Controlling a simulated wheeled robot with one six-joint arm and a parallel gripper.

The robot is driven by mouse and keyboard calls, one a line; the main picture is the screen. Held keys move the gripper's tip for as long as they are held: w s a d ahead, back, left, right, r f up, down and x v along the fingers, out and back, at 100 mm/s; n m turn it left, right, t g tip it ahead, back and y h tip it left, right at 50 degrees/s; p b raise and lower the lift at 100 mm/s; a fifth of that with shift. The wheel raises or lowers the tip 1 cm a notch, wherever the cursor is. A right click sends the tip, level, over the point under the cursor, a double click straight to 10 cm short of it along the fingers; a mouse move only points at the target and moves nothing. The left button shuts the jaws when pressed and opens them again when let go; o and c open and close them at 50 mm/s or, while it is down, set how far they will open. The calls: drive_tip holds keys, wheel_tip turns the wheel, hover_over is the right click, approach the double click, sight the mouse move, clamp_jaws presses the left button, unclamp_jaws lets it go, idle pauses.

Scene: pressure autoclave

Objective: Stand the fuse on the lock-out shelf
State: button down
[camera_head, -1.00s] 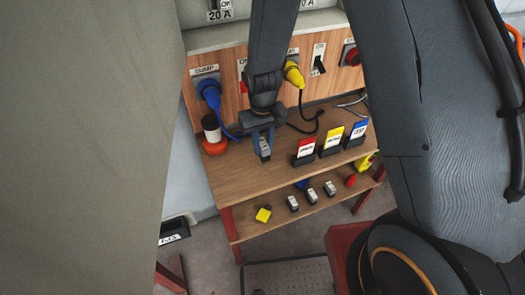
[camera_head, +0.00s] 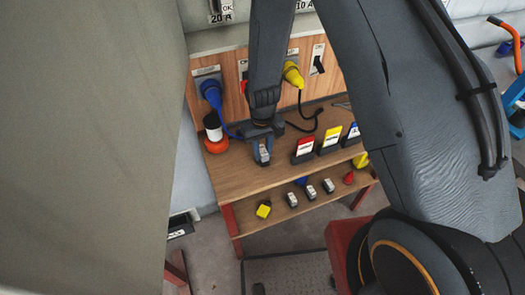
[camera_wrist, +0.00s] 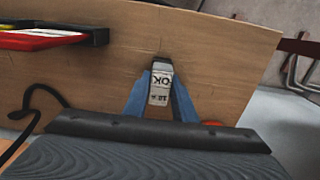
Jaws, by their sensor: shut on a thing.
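My gripper (camera_head: 262,155) is shut on a fuse, a small block with a white label reading "OK" and a second, less clear line. In the wrist view the fuse (camera_wrist: 160,85) sits between the two blue fingers, its label facing the camera. The gripper is over the left part of the wooden bench top (camera_head: 235,175); I cannot tell whether the fuse touches the wood. Below the bench top is a lower shelf (camera_head: 290,216) with a yellow block (camera_head: 264,210), several small grey-and-white blocks (camera_head: 311,191) and a red piece (camera_head: 348,177).
Red, yellow and blue cards in black holders (camera_head: 305,150) stand right of my gripper. An orange-and-white round object (camera_head: 214,135) stands to its left. Behind is a panel with blue (camera_head: 211,92) and yellow (camera_head: 292,74) plugs and hanging cables. The bench's front left is bare.

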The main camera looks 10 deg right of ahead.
sight(262, 150)
drive_tip(key=c, duration=1.5)
unclamp_jaws()
drive_tip(key=shift+o, duration=0.2)
wheel_tip(262, 150, up, 7)
drive_tip(key=shift+f+b, duration=0.2)
drive_tip(key=shift+b, duration=0.85)
drive_tip(key=shift+d+r, duration=0.2)
drive_tip(key=shift+r, duration=0.6)
drive_tip(key=s+d+r+m+t, duration=0.1)
drive_tip(key=s+d+r, duration=0.4)
drive_tip(key=r, duration=0.3)
drive_tip(key=s+d+r+m+t, duration=0.1)
drive_tip(key=s+d+r+m, duration=0.1)
drive_tip(key=s+d+r, duration=0.3)
drive_tip(key=d+r, duration=0.2)
drive_tip(key=d, duration=0.1)
drive_tip(key=shift+s+r, duration=0.3)
drive_tip(key=shift+r, duration=0.05)
